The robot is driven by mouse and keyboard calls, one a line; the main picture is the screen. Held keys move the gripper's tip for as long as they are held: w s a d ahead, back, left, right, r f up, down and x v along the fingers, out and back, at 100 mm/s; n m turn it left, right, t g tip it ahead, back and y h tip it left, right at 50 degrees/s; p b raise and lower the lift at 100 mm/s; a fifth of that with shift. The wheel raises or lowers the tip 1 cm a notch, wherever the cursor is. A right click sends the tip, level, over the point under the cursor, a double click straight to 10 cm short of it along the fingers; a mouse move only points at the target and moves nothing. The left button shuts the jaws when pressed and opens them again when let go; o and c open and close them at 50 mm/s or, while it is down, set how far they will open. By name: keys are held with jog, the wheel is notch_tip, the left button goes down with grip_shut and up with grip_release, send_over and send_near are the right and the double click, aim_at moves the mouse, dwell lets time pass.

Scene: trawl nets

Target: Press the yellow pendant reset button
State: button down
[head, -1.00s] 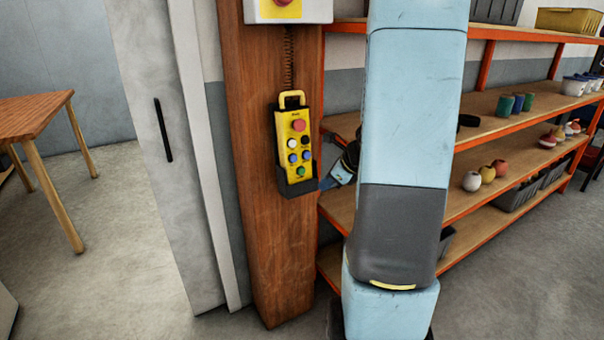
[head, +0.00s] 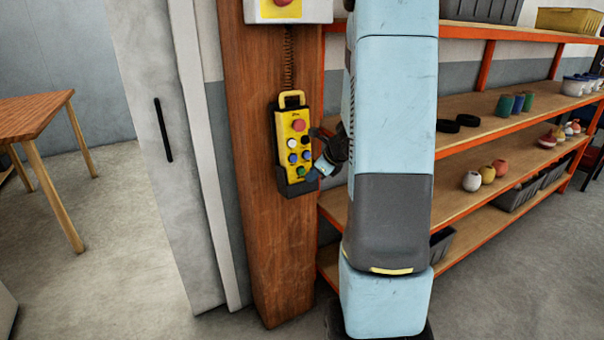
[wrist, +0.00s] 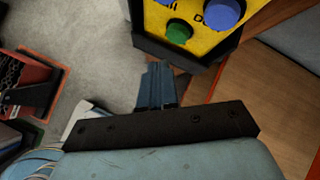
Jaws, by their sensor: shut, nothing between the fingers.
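A yellow pendant (head: 284,125) with a black lower holder hangs upright on the wooden post. It has a red button (head: 299,125) on top, then white, black, two blue buttons and a green button (head: 301,171). I cannot make out a separate yellow button, and the labels are too small to read. In the wrist view the green button (wrist: 179,32) and a blue button (wrist: 223,12) show at the top. My gripper (head: 313,175) is shut and empty at the pendant's lower right edge. In the wrist view its fingers (wrist: 155,85) are just below the pendant's bottom end; contact cannot be told.
The wooden post (head: 270,240) carries a box with a red button (head: 283,3) above the pendant. Orange-framed shelves (head: 480,133) with pots and bins stand close on the right. A grey door panel (head: 165,200) is left of the post. The floor in front is clear.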

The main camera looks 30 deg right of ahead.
jog(key=shift+w+f, duration=0.1)
jog(key=shift+w, duration=0.5)
jog(key=shift+w, duration=0.25)
dwell(1.6)
jog(key=shift+w, duration=0.15)
jog(key=shift+w, duration=0.45)
dwell(0.9)
jog(key=shift+s, duration=0.85)
jog(key=s, duration=0.3)
jog(key=s+r, duration=0.1)
jog(key=s, duration=0.1)
jog(key=shift+d, duration=0.1)
dwell(0.5)
